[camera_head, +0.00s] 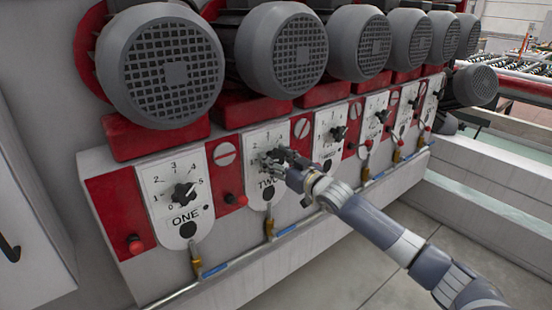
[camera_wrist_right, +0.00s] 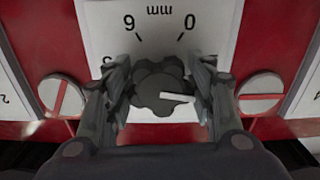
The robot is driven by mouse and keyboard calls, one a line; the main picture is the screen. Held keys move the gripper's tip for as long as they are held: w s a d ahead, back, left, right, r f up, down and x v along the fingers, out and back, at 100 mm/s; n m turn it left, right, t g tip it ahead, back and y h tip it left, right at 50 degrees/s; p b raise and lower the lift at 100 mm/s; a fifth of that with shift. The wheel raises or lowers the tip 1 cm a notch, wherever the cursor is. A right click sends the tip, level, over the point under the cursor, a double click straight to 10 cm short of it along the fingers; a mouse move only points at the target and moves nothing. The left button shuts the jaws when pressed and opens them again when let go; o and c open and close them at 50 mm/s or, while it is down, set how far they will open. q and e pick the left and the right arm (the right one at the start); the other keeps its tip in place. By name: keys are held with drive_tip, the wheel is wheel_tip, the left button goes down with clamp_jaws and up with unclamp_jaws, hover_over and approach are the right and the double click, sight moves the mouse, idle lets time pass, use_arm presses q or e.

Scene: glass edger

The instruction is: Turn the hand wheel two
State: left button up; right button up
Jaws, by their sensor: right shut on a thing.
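The hand wheel two is a dark lobed knob with a white pointer (camera_wrist_right: 158,88) on a white dial plate marked TWO (camera_head: 258,143). In the right wrist view the knob sits between the two fingers of my right gripper (camera_wrist_right: 160,92), and the pointer points right. The fingers are closed in on both sides of the knob. In the head view my right gripper (camera_head: 277,158) reaches the dial from the right and hides most of the knob. My left gripper is not in view.
Dial ONE (camera_head: 180,200) with its dark knob is left of dial TWO; dial three (camera_head: 331,127) and several more run off to the right. Grey motors (camera_head: 282,50) overhang the panel. Red push buttons (camera_head: 136,245) and a pipe (camera_head: 290,229) lie below. Open floor (camera_head: 390,255) is in front.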

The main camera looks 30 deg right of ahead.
drive_tip(key=shift+d+n, duration=0.1)
drive_tip(key=shift+n, duration=1.9)
drive_tip(key=o, duration=1.1)
drive_tip(key=shift+c, duration=0.2)
drive_tip(key=s, duration=1.2)
drive_tip(key=shift+d, duration=0.45)
